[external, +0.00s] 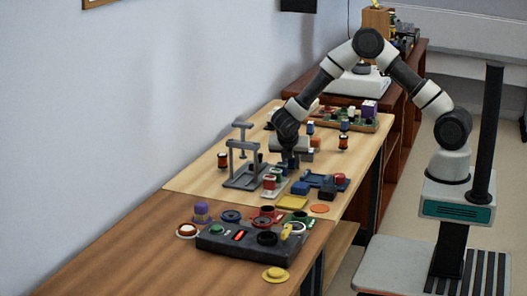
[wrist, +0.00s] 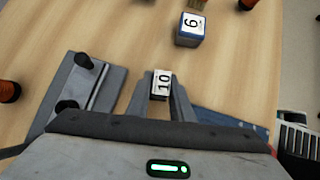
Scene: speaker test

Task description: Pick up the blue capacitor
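My gripper (external: 290,163) points down low over the light wood table, beside the grey stand. In the wrist view my two fingers (wrist: 160,92) stand on either side of a small block (wrist: 160,83) with a white top marked 10. The block's sides are mostly hidden, and I cannot tell whether the fingers touch it. A blue block (wrist: 190,30) with a white top marked 6 stands apart, ahead of the fingers. No label shows which one is the blue capacitor.
The grey stand (external: 241,178) is close on the left; its posts (wrist: 84,62) show in the wrist view. Orange-brown spools (external: 343,143) stand around. Blue parts (external: 316,178) and a dark control box (external: 250,243) lie nearer the camera. Wood is bare just ahead of the fingers.

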